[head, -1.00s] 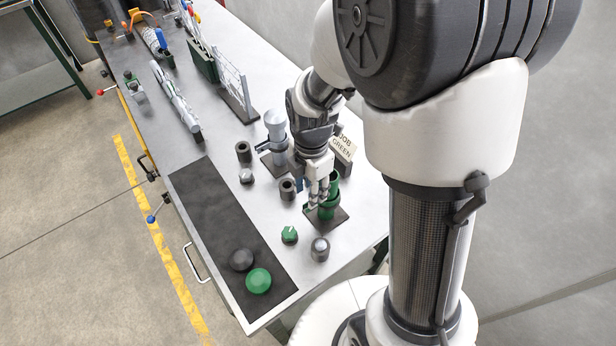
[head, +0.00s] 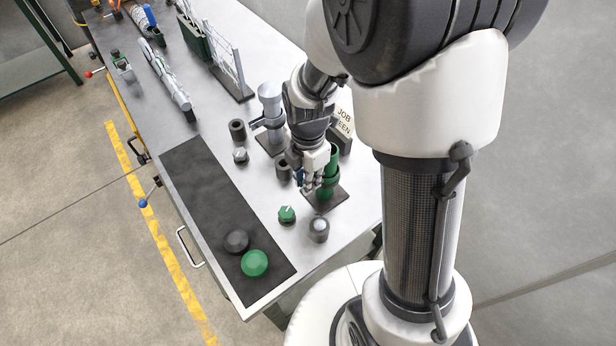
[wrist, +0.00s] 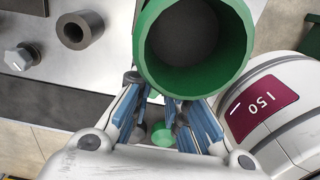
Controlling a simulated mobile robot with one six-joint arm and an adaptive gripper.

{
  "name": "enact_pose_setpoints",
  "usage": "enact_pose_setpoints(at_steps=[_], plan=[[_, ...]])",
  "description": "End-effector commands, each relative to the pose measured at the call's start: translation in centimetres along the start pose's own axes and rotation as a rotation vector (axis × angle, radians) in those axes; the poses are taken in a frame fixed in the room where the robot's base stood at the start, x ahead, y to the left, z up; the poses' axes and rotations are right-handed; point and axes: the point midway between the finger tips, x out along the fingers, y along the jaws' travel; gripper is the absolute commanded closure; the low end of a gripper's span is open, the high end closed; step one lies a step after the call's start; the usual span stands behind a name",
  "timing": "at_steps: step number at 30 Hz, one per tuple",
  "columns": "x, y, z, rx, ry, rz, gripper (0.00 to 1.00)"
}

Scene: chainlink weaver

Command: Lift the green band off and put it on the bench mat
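A green tube-shaped piece (head: 334,152) stands upright on a dark base plate (head: 338,199) near the right side of the bench. A wider green part shows low around it, partly behind my gripper; I cannot clearly separate the band from the tube. The wrist view looks into the round green rim (wrist: 238,45) with a grey inside. My gripper (wrist: 160,105) is close beside the green piece, on its left in the head view. Its blue-padded fingers are apart, with a gap between them; their tips are partly hidden by the rim. The dark bench mat (head: 205,189) lies along the front edge.
A dark dome (head: 236,241) and a green dome (head: 255,263) sit on the mat's near end. A green knob (head: 287,215) and a grey-capped cylinder (head: 319,230) stand near the gripper. A JOB GREEN sign (head: 345,118) stands behind. The mat's far part is clear.

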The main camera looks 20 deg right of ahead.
Motion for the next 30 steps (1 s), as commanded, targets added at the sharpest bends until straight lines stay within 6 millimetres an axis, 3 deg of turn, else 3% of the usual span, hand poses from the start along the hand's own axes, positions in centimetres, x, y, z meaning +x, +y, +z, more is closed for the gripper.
enact_pose_setpoints(at_steps=[5,17,30], plan=[[0.0,0.0,0.0,0.0,0.0,0.0,1.0],[-1.1,0.0,0.0,0.0,0.0,0.001,1.0],[-6.7,0.0,0.0,0.0,0.0,0.001,1.0]])
